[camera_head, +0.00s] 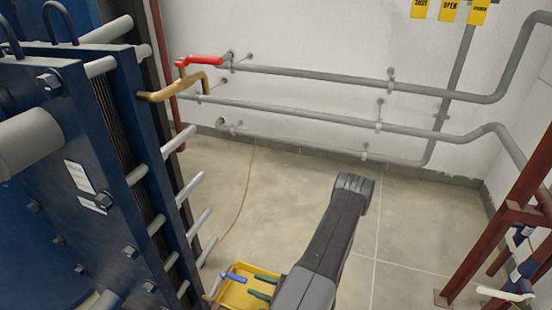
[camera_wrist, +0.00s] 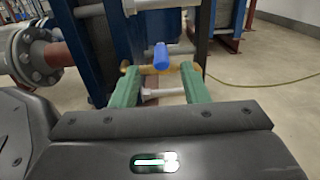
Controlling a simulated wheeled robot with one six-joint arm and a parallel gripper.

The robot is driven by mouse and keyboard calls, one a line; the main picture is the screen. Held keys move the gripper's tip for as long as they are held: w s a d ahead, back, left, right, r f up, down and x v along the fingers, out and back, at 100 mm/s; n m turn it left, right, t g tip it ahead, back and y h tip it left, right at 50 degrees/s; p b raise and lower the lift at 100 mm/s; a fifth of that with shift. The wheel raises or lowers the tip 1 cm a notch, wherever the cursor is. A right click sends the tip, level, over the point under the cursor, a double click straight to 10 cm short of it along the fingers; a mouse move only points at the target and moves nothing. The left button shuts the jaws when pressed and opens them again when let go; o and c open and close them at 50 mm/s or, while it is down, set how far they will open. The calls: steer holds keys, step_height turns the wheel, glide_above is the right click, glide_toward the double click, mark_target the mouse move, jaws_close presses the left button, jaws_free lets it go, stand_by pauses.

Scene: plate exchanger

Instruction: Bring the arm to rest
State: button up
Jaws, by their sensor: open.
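My arm reaches in from the bottom of the head view. My gripper (camera_head: 252,286) shows there by its two green fingers, low beside the blue plate exchanger (camera_head: 120,150). In the wrist view my gripper (camera_wrist: 160,82) is open, with nothing between the green fingers. A blue valve handle (camera_wrist: 161,56) on a brass pipe stands just beyond the fingertips, roughly centred between them. The same blue handle shows in the head view (camera_head: 235,278), left of the fingers. I cannot tell the exact gap between fingertips and handle.
A red valve handle (camera_head: 202,61) sits on a brass pipe (camera_head: 175,90) higher on the exchanger. A yellow tray-like thing (camera_head: 236,295) shows low by the fingers. Grey pipes (camera_head: 300,73) run along the wall. A dark red frame (camera_head: 500,225) stands at right. Open floor (camera_head: 420,240) lies between.

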mark_target(247, 280)
steer(key=shift+b+x, duration=0.75)
steer(key=shift+x, duration=3)
steer(key=p+v, duration=0.3)
steer(key=v, duration=1.1)
steer(key=b+x, duration=0.3)
steer(key=x, duration=1)
steer(key=shift+a+f, duration=0.1)
steer(key=shift+a, duration=0.2)
steer(key=shift+w+a+g, duration=0.15)
steer(key=shift+w+g, duration=0.15)
steer(key=shift+w, duration=0.05)
steer(key=shift+w+n+g+y, duration=0.15)
steer(key=shift+n+g+y, duration=0.05)
steer(key=shift+n+g, duration=0.35)
steer(key=shift+w+n+g+y, duration=0.2)
steer(key=shift+n+g, duration=0.25)
steer(key=shift+g, duration=0.2)
